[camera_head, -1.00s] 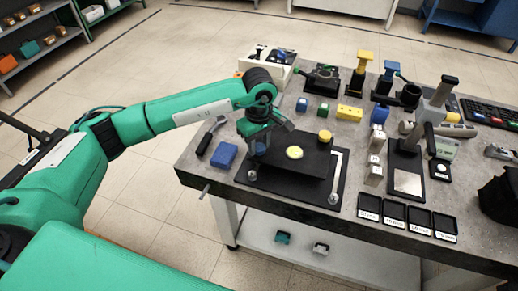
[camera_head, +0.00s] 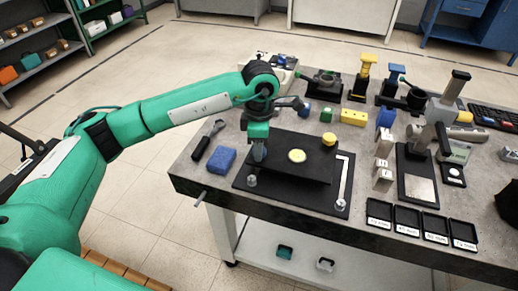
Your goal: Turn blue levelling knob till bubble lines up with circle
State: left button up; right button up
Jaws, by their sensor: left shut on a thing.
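A black levelling plate (camera_head: 300,172) stands on a dark base on the bench. Its round pale-yellow level (camera_head: 297,155) sits near the plate's middle; the bubble and circle are too small to compare. My left gripper (camera_head: 258,152) points down at the plate's back left corner. It is shut on the blue levelling knob, which its fingers almost wholly hide. A yellow knob (camera_head: 328,139) stands free at the plate's back right corner. My right gripper is out of view.
A blue sponge-like block (camera_head: 221,160) and a dark-handled tool (camera_head: 203,146) lie left of the plate. Several black labelled trays (camera_head: 408,219) line the front right. A stand (camera_head: 418,184) and small blocks (camera_head: 352,117) crowd the bench's right and back.

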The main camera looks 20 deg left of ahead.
pick_arm(q)
jog(key=shift+w+r+n, duration=0.2)
jog(key=shift+r+n, duration=0.1)
jog(key=shift+n, duration=0.3)
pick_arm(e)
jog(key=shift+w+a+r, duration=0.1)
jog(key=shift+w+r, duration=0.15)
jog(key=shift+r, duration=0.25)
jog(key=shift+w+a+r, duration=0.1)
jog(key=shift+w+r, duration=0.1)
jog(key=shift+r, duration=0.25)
pick_arm(q)
jog(key=o, duration=1)
jog(key=shift+s+f, duration=0.1)
jog(key=shift+r+b, duration=0.3)
jog(key=shift+r, duration=0.1)
notch_tip(320, 180, up, 13)
jog(key=shift+b, duration=0.35)
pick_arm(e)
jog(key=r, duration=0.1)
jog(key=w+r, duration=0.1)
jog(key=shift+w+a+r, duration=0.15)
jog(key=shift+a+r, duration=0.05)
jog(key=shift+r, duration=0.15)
